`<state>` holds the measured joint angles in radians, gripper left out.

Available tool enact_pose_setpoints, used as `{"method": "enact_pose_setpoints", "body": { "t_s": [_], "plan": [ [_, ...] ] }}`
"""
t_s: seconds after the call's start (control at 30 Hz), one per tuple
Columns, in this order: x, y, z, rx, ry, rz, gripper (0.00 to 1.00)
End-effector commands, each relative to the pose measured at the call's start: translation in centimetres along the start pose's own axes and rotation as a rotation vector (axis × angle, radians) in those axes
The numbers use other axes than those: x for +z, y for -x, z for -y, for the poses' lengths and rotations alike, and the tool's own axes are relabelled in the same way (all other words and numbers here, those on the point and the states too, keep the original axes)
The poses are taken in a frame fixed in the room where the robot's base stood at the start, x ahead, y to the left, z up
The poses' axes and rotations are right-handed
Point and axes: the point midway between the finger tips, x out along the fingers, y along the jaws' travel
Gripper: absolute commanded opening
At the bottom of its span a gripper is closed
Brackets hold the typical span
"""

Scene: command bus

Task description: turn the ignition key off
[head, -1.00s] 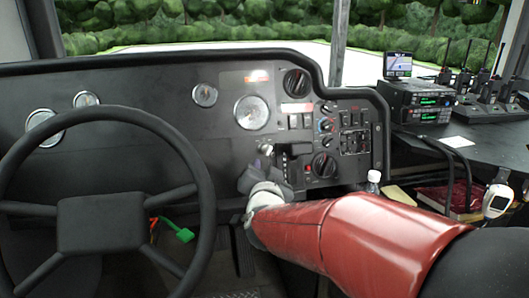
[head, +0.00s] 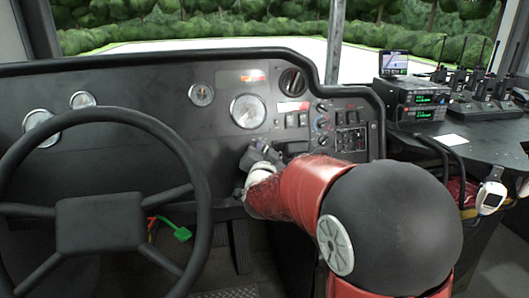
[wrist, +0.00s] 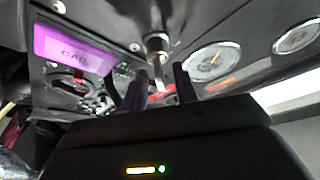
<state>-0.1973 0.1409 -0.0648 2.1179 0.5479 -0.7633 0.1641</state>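The ignition switch (wrist: 157,43) is a round metal lock on the dark dash, seen at the top middle of the wrist view. A pale key (wrist: 158,76) sticks out of it toward my gripper (wrist: 160,88). The two dark fingers are apart, one on each side of the key, with a small gap visible on both sides. I cannot tell whether the key's far end lies fully between the fingertips. In the head view my gripper (head: 260,155) is up against the dash below the large round gauge, and it hides the key and lock.
The steering wheel (head: 105,215) stands close on the left of my arm. Gauges, knobs and switches (head: 350,140) surround the lock. A purple "CAB" label (wrist: 75,50) is beside it. Radios (head: 418,100) and handsets stand on the right-hand shelf (head: 480,145).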

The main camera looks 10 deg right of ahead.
Motion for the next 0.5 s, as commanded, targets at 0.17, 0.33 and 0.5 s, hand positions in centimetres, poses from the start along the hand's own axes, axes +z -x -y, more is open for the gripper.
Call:
{"method": "enact_pose_setpoints", "body": {
  "t_s": [0.17,0.33,0.5],
  "plan": [
    [0.01,0.02,-0.01,0.0,0.0,0.0,0.13],
    [0.01,0.03,-0.01,0.0,0.001,0.001,0.0],
    [0.02,0.04,-0.01,0.0,0.001,0.001,0.0]
  ]
}}
